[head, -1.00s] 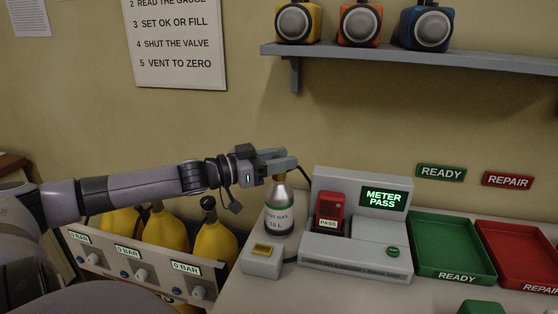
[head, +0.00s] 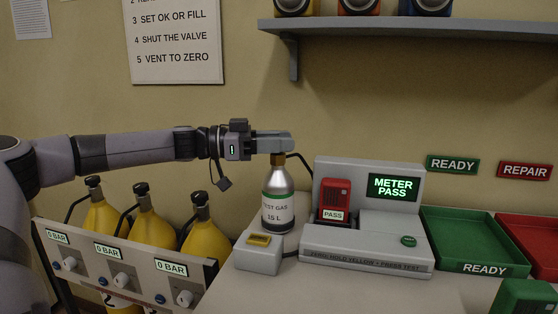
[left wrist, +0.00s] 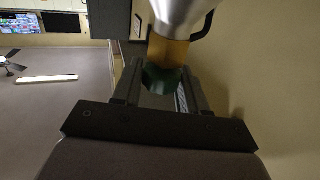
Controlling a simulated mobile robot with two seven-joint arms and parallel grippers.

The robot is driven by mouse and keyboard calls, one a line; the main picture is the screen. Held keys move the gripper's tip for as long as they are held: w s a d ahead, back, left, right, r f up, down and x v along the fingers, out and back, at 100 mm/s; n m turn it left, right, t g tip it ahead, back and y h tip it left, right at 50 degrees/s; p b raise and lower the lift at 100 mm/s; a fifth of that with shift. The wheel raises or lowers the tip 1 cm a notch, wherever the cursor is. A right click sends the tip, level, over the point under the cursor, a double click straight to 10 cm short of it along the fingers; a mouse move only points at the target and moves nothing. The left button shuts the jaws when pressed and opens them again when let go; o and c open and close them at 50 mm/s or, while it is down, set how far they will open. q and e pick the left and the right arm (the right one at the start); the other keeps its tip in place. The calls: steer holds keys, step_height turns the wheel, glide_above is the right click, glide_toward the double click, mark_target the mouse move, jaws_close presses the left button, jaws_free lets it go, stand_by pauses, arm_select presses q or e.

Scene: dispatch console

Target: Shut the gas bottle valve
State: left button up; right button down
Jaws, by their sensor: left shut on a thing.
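The gas bottle (head: 278,198) is silver with a green band and a "TEST GAS" label, standing upright at the left end of the counter. Its brass neck (head: 278,159) shows just under my left gripper (head: 282,145). The left wrist view shows the bottle (left wrist: 182,12), its brass neck (left wrist: 168,50) and a dark green valve knob (left wrist: 160,78) between the fingers of my left gripper (left wrist: 160,92). The gripper is shut on this knob. In the head view the fingers hide the knob, so its turn cannot be told. My right gripper is not in view.
A grey meter station (head: 365,245) reading "METER PASS" holds a red meter (head: 334,196) right of the bottle. A small grey box (head: 258,252) stands in front of the bottle. Green (head: 470,225) and red (head: 515,230) trays lie right. Yellow cylinders (head: 145,232) stand in a rack left.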

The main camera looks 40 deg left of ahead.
arm_select(q)
steer(key=shift+a+f, duration=0.15)
steer(key=shift+f, duration=0.1)
steer(key=shift+r+m+g+h+b, duration=0.1)
steer(key=shift+m+g+h+b, duration=0.4)
steer(key=shift+g+h, duration=0.15)
steer(key=shift+m+g+h+b, duration=0.3)
steer(key=shift+m+g+h, duration=0.7)
steer(key=shift+g, duration=0.45)
steer(key=shift+r+m+g+h, duration=0.15)
steer(key=shift+m+g+h, duration=0.7)
steer(key=shift+m+g, duration=0.5)
steer(key=shift+m+g+p, duration=0.25)
steer(key=shift+g+p, duration=0.1)
steer(key=shift+g, duration=0.4)
steer(key=o, duration=0.9)
steer(key=shift+o, duration=0.2)
steer(key=shift+n+t, duration=0.4)
steer(key=shift+t, duration=0.2)
